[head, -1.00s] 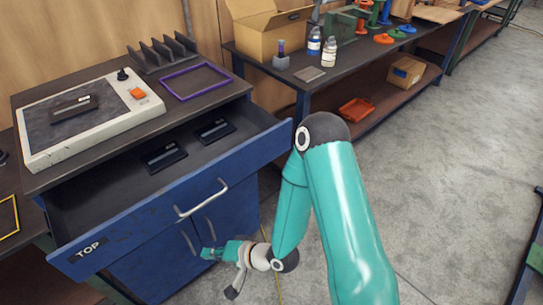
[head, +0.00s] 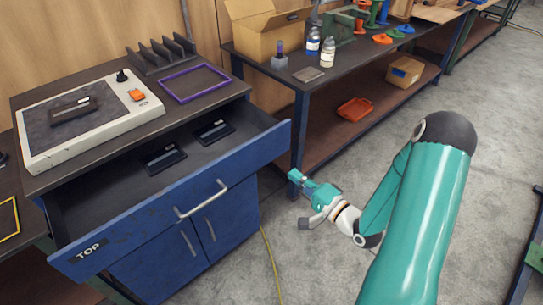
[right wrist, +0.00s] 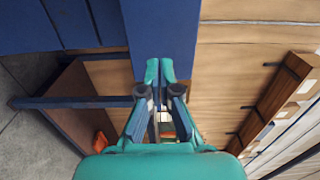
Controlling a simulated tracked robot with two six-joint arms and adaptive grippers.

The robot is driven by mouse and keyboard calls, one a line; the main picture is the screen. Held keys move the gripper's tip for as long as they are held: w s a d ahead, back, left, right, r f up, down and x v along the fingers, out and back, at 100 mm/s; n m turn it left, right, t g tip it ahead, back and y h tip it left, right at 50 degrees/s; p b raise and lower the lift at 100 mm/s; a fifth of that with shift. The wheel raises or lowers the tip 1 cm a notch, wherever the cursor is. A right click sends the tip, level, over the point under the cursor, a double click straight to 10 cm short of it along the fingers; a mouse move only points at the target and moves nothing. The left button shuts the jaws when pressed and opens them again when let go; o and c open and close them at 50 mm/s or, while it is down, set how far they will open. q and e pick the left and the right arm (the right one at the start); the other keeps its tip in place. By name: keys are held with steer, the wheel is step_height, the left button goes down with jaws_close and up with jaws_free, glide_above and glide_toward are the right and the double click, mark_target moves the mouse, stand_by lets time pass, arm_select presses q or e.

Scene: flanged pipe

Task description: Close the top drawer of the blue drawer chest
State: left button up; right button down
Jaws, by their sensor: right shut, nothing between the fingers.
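The blue drawer chest (head: 158,270) stands at the left in the head view. Its top drawer (head: 125,215), labelled TOP, is pulled out, with a silver bar handle (head: 201,199) on its front. Two flat black items (head: 164,157) lie inside the drawer. My right gripper (head: 295,178) is to the right of the drawer front's right end, apart from the handle. In the right wrist view the right gripper (right wrist: 160,66) is shut and empty, its fingertips in front of a blue panel (right wrist: 160,30). Whether it touches the panel I cannot tell. My left gripper is not in view.
On the chest top are a grey device with an orange button (head: 95,120), a purple frame (head: 195,82) and a dark slotted rack (head: 162,54). A workbench (head: 330,75) with a cardboard box (head: 262,38) stands at the back right.

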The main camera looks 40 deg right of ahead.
mark_target(266, 152)
steer(key=w+p, duration=0.3)
steer(key=w, duration=0.7)
steer(key=shift+w, duration=0.2)
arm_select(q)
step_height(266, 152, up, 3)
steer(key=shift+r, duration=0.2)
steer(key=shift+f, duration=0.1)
arm_select(e)
steer(key=shift+w+d, duration=0.1)
steer(key=shift+d, duration=0.05)
